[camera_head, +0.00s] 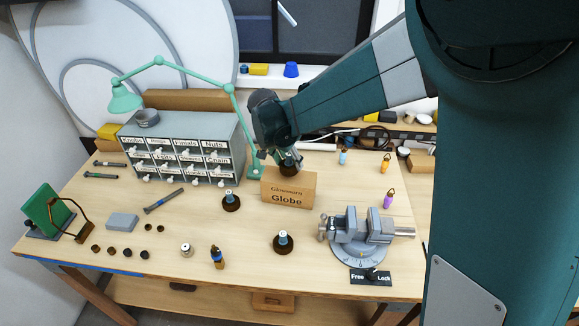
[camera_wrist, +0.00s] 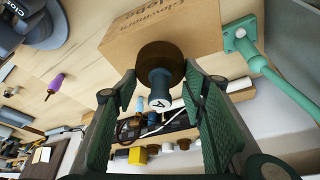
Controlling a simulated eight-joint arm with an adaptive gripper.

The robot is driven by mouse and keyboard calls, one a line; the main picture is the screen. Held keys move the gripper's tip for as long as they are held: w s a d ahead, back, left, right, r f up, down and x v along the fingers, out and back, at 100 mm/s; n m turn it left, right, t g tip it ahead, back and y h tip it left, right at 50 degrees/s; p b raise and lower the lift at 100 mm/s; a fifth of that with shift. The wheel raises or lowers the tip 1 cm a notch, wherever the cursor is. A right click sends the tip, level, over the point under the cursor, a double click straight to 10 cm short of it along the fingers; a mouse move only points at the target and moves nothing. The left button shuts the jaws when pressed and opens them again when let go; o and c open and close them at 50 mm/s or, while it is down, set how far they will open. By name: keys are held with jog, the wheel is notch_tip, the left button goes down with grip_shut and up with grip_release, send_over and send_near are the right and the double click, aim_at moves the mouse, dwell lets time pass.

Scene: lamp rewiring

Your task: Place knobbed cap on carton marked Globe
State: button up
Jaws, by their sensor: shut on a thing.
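The carton marked Globe (camera_head: 287,192) stands upright on the bench in front of the drawer cabinet; its tan box also shows in the wrist view (camera_wrist: 205,20). My gripper (camera_head: 287,160) is just above the carton, shut on a knobbed cap. The cap is dark brown (camera_head: 289,171) with a blue-grey, letter-marked knob between my fingers in the wrist view (camera_wrist: 161,84). The cap is at the carton's top face; I cannot tell whether they touch. Two similar knobbed caps stand on the bench, one left of the carton (camera_head: 231,202) and one in front (camera_head: 283,243).
A grey vise (camera_head: 360,235) stands to the right, with a Free/Lock plate (camera_head: 371,276) in front. The labelled drawer cabinet (camera_head: 185,147) and green lamp arm (camera_head: 240,125) are close on the left. Small parts lie at the front left.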

aim_at(288, 164)
jog(key=shift+f, duration=1.5)
jog(key=shift+f, duration=0.15)
jog(key=o, duration=0.9)
jog(key=shift+o, duration=0.2)
jog(key=v, duration=1.2)
